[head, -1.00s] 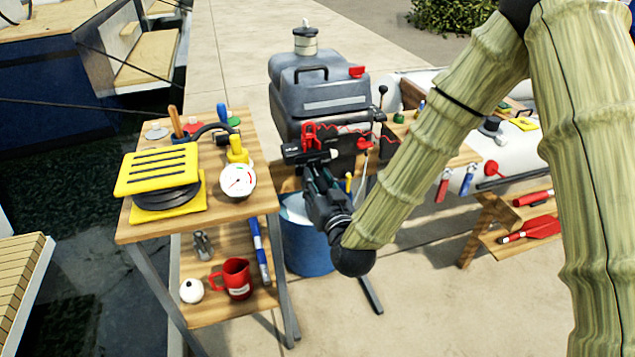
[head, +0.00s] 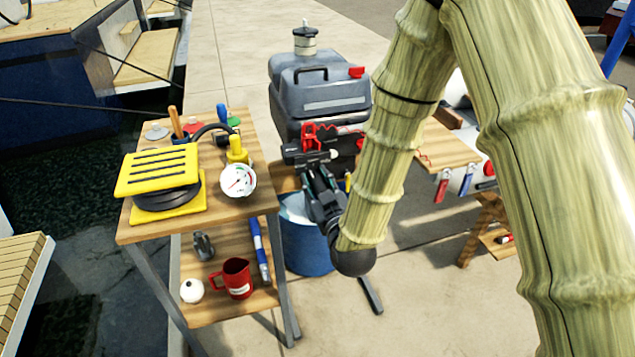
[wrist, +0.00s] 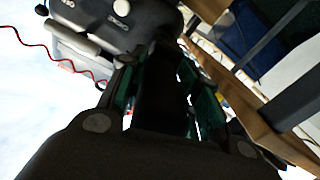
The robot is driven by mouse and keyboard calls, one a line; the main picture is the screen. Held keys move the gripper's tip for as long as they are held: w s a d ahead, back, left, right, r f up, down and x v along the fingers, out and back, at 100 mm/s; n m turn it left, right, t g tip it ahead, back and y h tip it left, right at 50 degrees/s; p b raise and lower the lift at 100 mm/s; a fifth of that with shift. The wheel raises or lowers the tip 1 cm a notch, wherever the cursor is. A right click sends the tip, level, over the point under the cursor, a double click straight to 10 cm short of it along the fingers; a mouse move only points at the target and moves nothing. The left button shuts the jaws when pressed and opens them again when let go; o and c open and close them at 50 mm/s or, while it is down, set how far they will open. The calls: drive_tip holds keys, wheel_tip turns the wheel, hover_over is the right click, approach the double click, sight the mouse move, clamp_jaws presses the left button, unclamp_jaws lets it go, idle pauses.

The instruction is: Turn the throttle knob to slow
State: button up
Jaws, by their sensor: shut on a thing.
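My gripper (head: 312,154) is at the front of a grey motor-like unit (head: 320,95) with a handle on top. Its fingers are shut on a dark part (wrist: 160,95), seen between them in the wrist view. I take this part for the throttle knob. Its slow mark and pointer cannot be made out. A red part (head: 322,136) sits just above the gripper in the head view. The unit's dark body (wrist: 115,22) fills the top of the wrist view. My arm hides much of the right side.
A small wooden stand (head: 262,196) at left holds a yellow slatted thing (head: 156,168) and a white dial gauge (head: 238,180). A red mug (head: 233,279) is on its lower shelf. A blue bucket (head: 305,248) stands under the gripper. Paving at front is clear.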

drive_tip(key=shift+n, duration=1)
drive_tip(key=o, duration=1)
drive_tip(key=shift+o, duration=0.2)
drive_tip(key=v, duration=0.7)
drive_tip(key=shift+s, duration=0.2)
drive_tip(key=shift+d, duration=0.15)
